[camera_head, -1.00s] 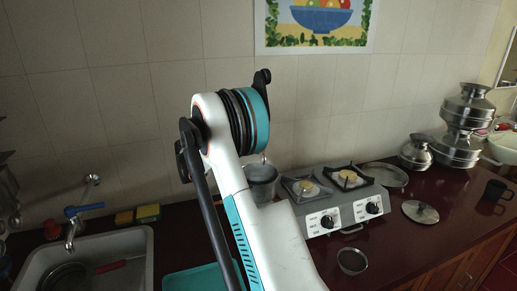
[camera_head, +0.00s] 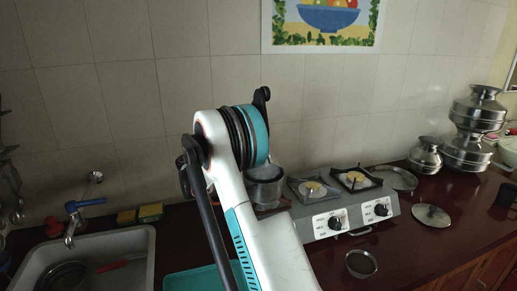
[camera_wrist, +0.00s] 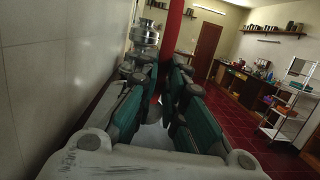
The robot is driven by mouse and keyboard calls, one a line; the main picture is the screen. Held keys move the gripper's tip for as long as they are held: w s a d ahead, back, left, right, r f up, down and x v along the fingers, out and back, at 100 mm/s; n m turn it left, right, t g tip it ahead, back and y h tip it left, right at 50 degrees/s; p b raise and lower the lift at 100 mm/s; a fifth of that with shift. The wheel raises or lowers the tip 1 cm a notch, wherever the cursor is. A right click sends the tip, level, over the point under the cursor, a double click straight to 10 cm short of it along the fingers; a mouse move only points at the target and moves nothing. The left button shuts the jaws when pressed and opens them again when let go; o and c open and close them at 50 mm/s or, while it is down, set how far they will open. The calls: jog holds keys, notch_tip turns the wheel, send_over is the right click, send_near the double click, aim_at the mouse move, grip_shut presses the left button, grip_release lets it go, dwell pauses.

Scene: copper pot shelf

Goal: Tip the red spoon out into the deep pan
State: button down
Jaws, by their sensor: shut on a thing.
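My gripper (camera_wrist: 160,72) shows in the wrist view, its teal-padded fingers closed around a red upright bar (camera_wrist: 172,30), which looks like the red spoon's handle. The bar runs up out of the top of the picture. The spoon's bowl and anything in it are not visible. In the head view my arm hides the gripper and the spoon. A deep grey pan (camera_head: 264,187), likely the deep pan, stands left of the stove, partly behind my arm. Its inside is too dark to read.
A two-burner stove (camera_head: 345,208) stands right of the pan. A small bowl (camera_head: 361,264) is in front of it, and a lid (camera_head: 431,215) and steel pots (camera_head: 466,150) are to the right. The sink (camera_head: 140,250), holding a red-handled thing (camera_head: 112,265), is at left. A tiled wall (camera_head: 150,100) is close behind.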

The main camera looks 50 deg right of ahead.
jog(key=shift+w+a+f+h+b, duration=0.1)
jog(key=shift+a+f+h+b, duration=0.05)
jog(key=shift+f+h+b, duration=0.15)
jog(key=shift+w+a+f+g+h+b, duration=0.1)
jog(key=shift+a+g+h+b, duration=0.15)
jog(key=shift+b, duration=0.35)
jog(key=shift+w+a+f+h+b, duration=0.15)
jog(key=shift+h+b, duration=0.1)
jog(key=shift+b, duration=0.3)
jog(key=shift+w+a+f+g+h+b, duration=0.1)
jog(key=shift+a+f+g+h+b, duration=0.05)
jog(key=shift+g+h+b, duration=0.35)
jog(key=shift+a+b, duration=0.2)
jog(key=shift+b, duration=0.15)
